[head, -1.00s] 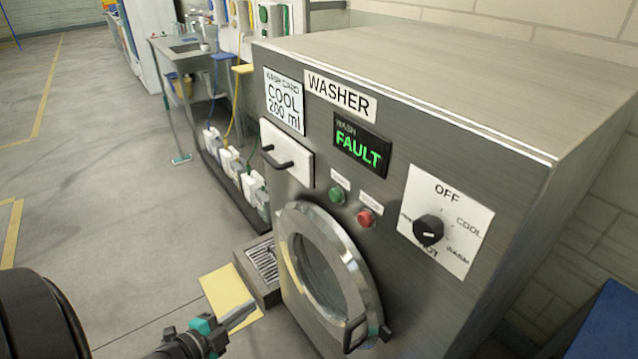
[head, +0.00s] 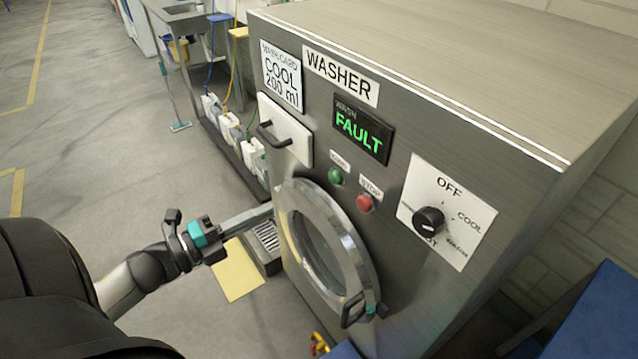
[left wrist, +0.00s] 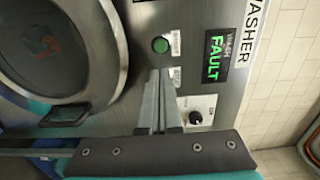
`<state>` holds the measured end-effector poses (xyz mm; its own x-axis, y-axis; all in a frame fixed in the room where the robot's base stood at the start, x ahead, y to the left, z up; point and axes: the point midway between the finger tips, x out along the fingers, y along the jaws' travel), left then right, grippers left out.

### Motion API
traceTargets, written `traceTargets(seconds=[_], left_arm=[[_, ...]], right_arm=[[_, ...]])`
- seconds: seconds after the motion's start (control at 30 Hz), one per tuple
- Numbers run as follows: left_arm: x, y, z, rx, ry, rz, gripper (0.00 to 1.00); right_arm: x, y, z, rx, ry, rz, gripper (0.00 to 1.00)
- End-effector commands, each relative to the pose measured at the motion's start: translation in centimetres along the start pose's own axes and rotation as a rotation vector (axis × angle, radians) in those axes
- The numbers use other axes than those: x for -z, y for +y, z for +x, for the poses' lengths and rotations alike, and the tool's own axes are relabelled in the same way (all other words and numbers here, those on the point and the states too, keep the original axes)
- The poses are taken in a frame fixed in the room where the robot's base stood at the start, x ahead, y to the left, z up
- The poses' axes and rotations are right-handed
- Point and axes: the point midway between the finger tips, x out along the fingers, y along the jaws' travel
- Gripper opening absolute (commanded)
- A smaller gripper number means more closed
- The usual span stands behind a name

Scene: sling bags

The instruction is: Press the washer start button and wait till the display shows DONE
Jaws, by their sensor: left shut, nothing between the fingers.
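The washer (head: 400,112) is a grey steel box with a round glass door (head: 322,246), which looks closed. Its display (head: 362,129) reads FAULT in green, also in the left wrist view (left wrist: 215,57). The green start button (head: 335,176) sits below the display, with the red stop button (head: 364,203) to its right. In the left wrist view the green button (left wrist: 160,45) lies just beyond my fingertips; the red one is hidden there. My left gripper (head: 268,210) is shut and empty, in front of the washer, apart from the button in the head view. My right gripper is not in view.
A dial (head: 428,220) marked OFF, COOL, WARM and HOT is on the washer's right. A card (head: 282,82) reads COOL 200 ml above a handled drawer (head: 285,130). A yellow sheet (head: 236,272) lies low beside the washer. White bottles (head: 230,128) stand behind.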

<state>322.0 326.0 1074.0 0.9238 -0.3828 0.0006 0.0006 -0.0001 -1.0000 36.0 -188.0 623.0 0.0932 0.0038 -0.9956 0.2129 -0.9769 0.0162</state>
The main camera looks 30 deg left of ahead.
Motion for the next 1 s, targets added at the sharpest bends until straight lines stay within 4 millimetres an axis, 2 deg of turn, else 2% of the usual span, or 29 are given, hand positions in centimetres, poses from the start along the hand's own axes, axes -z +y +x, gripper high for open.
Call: traceTargets(seconds=[0.7,1.0], left_arm=[[-0.1,-0.2,10.7,0.002,-0.001,0.001,0.00],[0.0,-0.1,13.2,0.001,-0.001,0.000,0.00]], right_arm=[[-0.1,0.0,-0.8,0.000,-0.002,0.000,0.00],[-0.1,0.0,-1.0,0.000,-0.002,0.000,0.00]])
